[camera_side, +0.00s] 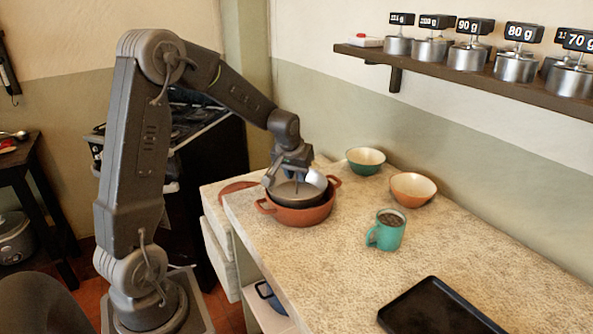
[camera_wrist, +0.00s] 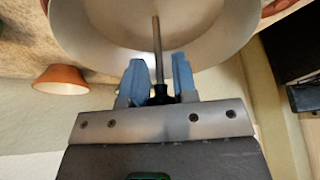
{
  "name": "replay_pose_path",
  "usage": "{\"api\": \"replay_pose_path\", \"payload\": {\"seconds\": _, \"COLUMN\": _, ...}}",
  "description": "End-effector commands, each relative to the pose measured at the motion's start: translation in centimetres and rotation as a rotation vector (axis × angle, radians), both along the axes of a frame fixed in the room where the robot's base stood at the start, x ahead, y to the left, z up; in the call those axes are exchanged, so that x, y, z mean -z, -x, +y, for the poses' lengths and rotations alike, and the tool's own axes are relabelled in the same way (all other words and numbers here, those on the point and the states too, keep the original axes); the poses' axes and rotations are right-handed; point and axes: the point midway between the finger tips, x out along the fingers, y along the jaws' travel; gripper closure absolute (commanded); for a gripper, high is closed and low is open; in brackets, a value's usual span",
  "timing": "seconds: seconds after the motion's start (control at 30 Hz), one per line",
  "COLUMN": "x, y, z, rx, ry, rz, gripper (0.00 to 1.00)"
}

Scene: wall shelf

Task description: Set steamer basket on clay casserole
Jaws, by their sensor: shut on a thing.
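The clay casserole (camera_side: 297,216) is a terracotta pot with two loop handles near the counter's left end. The steamer basket (camera_side: 287,190) is a pale grey metal dish with an upright centre stem, located at the casserole's mouth. In the wrist view the basket (camera_wrist: 110,30) fills the top, with its stem (camera_wrist: 157,50) running down between my fingers. My gripper (camera_side: 296,170), also in the wrist view (camera_wrist: 159,82), is shut on that stem from above. Parts of the casserole (camera_wrist: 278,8) show past the basket's edge. I cannot tell whether the basket touches the casserole.
A green bowl (camera_side: 366,161), an orange bowl (camera_side: 412,189) and a teal mug (camera_side: 386,232) stand to the right. A black tray (camera_side: 440,308) lies at the front. A wall shelf (camera_side: 450,64) holds several metal canisters. The mid-counter between mug and tray is clear.

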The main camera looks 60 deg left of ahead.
Motion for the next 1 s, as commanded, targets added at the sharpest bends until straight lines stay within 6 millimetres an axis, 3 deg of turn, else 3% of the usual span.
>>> {"api": "replay_pose_path", "payload": {"seconds": 0.17, "x": 0.3, "y": 0.0, "z": 0.0, "rx": 0.000, "ry": -0.001, "rz": -0.002, "gripper": 1.00}}
{"api": "replay_pose_path", "payload": {"seconds": 0.2, "x": 0.3, "y": 0.0, "z": 0.0, "rx": 0.000, "ry": 0.000, "rz": 0.000, "gripper": 0.73}}
{"api": "replay_pose_path", "payload": {"seconds": 0.47, "x": 0.3, "y": 0.0, "z": 0.0, "rx": 0.000, "ry": 0.000, "rz": 0.000, "gripper": 0.48}}
{"api": "replay_pose_path", "payload": {"seconds": 0.77, "x": 0.0, "y": 0.0, "z": 0.0, "rx": 0.000, "ry": -0.001, "rz": -0.001, "gripper": 0.48}}
{"api": "replay_pose_path", "payload": {"seconds": 1.0, "x": -3.6, "y": 0.8, "z": -0.6, "rx": 0.000, "ry": -0.002, "rz": -0.005, "gripper": 0.48}}
